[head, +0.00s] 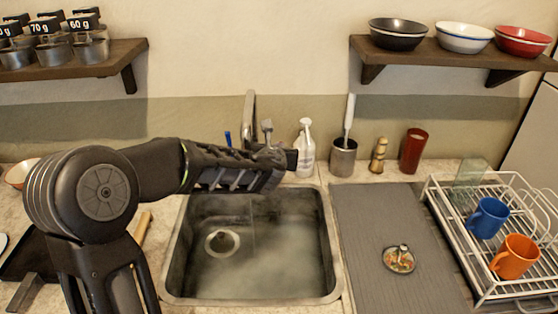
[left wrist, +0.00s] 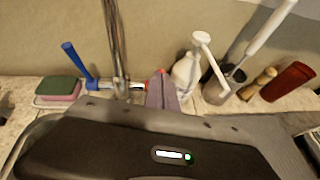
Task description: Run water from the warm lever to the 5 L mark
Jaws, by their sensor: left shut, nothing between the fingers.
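The metal sink (head: 328,240) sits in the counter, its drain showing at the left. Its floor looks cloudy; I cannot tell whether water stands in it. No litre mark is readable. The tall tap (head: 249,115) rises behind it, also in the left wrist view (left wrist: 117,45). A blue lever (left wrist: 76,60) stands at the tap's left. A small red part (left wrist: 163,72) shows at its right, the rest hidden behind my fingers. My left gripper (head: 291,158) is shut and empty, over the sink's back edge at the tap; its fingers also show in the wrist view (left wrist: 165,92). My right gripper is out of view.
A white pump bottle (head: 305,150), a metal pot with a brush (head: 344,157), a wooden mill (head: 379,155) and a red cup (head: 413,150) stand right of the tap. A dish rack (head: 440,210) with mugs is at right. Shelves hang above.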

